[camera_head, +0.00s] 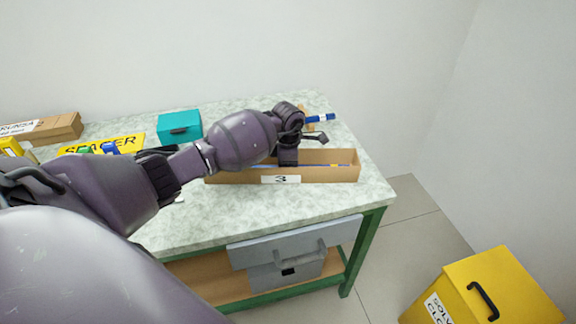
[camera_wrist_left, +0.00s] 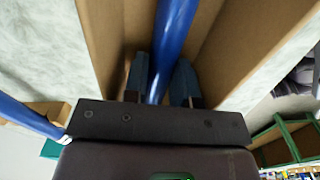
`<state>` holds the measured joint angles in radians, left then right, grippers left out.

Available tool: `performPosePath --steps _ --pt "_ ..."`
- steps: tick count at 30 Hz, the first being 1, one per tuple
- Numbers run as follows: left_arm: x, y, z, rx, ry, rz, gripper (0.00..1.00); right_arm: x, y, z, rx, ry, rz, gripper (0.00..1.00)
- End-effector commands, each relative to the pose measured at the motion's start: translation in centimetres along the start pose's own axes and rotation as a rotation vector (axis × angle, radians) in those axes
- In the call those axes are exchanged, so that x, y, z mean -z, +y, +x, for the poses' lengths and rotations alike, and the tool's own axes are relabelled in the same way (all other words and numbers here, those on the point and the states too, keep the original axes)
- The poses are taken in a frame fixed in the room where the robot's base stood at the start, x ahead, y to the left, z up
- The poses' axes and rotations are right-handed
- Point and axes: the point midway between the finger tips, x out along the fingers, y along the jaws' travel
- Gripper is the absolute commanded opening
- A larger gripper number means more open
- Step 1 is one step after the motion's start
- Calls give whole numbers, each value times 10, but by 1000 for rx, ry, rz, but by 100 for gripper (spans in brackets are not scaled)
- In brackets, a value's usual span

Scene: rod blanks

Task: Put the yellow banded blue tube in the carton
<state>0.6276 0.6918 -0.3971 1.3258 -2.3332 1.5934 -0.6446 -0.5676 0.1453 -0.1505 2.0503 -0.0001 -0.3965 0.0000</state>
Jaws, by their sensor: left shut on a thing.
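The carton (camera_head: 330,175) is a long, open cardboard box with a label "3" on its front, on the table. A blue tube (camera_head: 318,165) with a small yellow mark lies lengthwise inside its walls. My left gripper (camera_head: 287,164) reaches down into the carton and is shut on this tube. In the left wrist view the blue tube (camera_wrist_left: 172,40) runs between the two fingers (camera_wrist_left: 160,88), with carton walls (camera_wrist_left: 103,45) on both sides. Whether the tube touches the carton floor is hard to tell. My right gripper is not in view.
Another blue tube (camera_head: 321,118) rests behind the carton on a small brown support. A yellow bin (camera_head: 495,285) is on the floor at right.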

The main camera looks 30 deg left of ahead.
Motion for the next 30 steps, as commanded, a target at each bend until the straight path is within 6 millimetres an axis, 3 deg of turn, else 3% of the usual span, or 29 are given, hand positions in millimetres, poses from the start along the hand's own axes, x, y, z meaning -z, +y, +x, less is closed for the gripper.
performPosePath --steps 2,3,5,17,30 --pt "0 0 3 0 2 0 2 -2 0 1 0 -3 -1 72" --pt "0 0 4 1 1 0 27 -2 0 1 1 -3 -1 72" --pt "0 0 3 0 1 0 36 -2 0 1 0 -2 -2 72" --pt "0 0 -5 -2 -1 0 36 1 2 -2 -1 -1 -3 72" --pt "0 1 -83 -5 0 1 36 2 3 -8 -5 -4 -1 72"
